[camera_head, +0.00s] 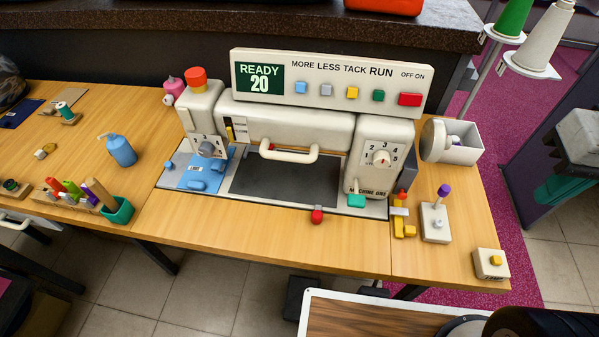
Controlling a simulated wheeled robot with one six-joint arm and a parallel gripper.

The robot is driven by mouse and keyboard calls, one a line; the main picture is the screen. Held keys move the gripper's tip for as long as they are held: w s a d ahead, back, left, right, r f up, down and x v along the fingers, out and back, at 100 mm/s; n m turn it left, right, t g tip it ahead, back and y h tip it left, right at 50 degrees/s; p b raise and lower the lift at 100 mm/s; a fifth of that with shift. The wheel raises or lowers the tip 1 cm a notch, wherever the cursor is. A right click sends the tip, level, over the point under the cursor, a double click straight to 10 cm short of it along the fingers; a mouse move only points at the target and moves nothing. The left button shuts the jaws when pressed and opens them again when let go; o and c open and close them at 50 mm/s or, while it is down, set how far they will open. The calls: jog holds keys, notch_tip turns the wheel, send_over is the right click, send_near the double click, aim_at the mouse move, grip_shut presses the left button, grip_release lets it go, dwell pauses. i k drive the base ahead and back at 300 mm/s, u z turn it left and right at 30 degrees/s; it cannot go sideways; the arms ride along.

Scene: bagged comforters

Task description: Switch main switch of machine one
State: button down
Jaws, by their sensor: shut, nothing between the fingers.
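Machine one is a cream sewing machine (285,125) on the wooden table, with "MACHINE ONE" printed low on its right column. A panel along its top has a green display (260,79) reading "READY 20". A red switch (410,99) sits at the panel's right end, under the words "OFF ON". I cannot tell which way it is tipped. Blue, grey, yellow and green buttons (353,93) are in a row left of it. A numbered dial (381,157) is on the right column. My gripper is not in view.
A thread stand with green (514,17) and white cones rises at the right. A white bin (456,143), a lever with a purple knob (443,192) and a yellow-button box (491,263) stand right of the machine. A dark counter (150,14) runs behind.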

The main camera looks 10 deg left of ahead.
aim_at(411, 99)
jog(key=k, duration=0.5)
jog(key=z, duration=2.1)
jog(key=i, duration=0.4)
jog(key=u, duration=2.15)
